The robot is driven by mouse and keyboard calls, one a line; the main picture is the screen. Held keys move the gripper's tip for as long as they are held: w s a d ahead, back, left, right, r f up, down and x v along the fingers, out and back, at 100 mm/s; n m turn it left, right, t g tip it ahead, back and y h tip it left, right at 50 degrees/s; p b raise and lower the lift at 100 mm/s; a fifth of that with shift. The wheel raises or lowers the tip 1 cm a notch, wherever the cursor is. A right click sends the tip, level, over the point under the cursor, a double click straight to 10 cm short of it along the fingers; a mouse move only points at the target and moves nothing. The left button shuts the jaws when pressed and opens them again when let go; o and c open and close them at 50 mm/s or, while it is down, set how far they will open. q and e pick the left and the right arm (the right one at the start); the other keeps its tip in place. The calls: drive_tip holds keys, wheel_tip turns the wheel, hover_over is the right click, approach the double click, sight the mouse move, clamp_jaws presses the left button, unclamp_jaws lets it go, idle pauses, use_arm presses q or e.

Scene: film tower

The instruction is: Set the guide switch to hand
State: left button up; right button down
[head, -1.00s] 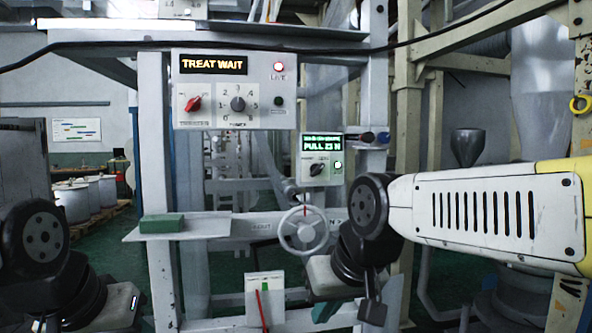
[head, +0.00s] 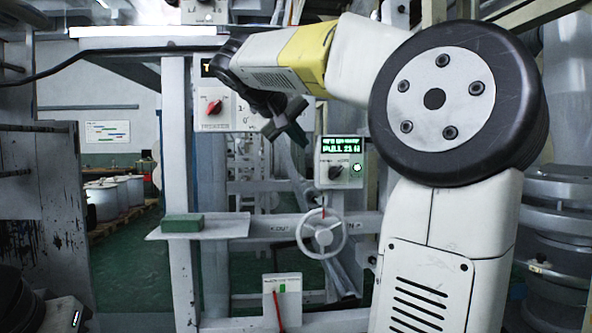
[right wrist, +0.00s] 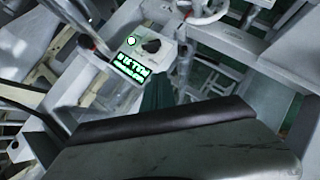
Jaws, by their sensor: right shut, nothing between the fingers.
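A small pale box (head: 327,183) in the middle of the head view has a green display reading about "PULL 21 N", a black knob (head: 336,172) and a lit green lamp (head: 357,168). Its labels are too small to read, so I cannot tell its setting. The knob also shows in the right wrist view (right wrist: 151,46). My right gripper (head: 291,127) is shut and empty, up and to the left of this box, in front of the upper panel. Its dark tip (right wrist: 155,93) shows below the box in the right wrist view. My left gripper is out of view.
The upper panel (head: 208,122) with a red knob (head: 214,107) is partly hidden by my right arm. A handwheel (head: 321,234) is below the small box. A shelf (head: 230,226) holds a green block (head: 182,223). A lower box (head: 290,288) has a red lever.

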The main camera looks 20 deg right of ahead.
approach(331, 175)
drive_tip(key=x, duration=0.5)
drive_tip(key=shift+w+a+r, duration=0.15)
drive_tip(key=shift+w+r, duration=0.1)
drive_tip(key=shift+w, duration=0.1)
drive_tip(key=shift+s+d+f, duration=0.1)
drive_tip(key=shift+d+f, duration=0.3)
drive_tip(key=shift+f, duration=0.1)
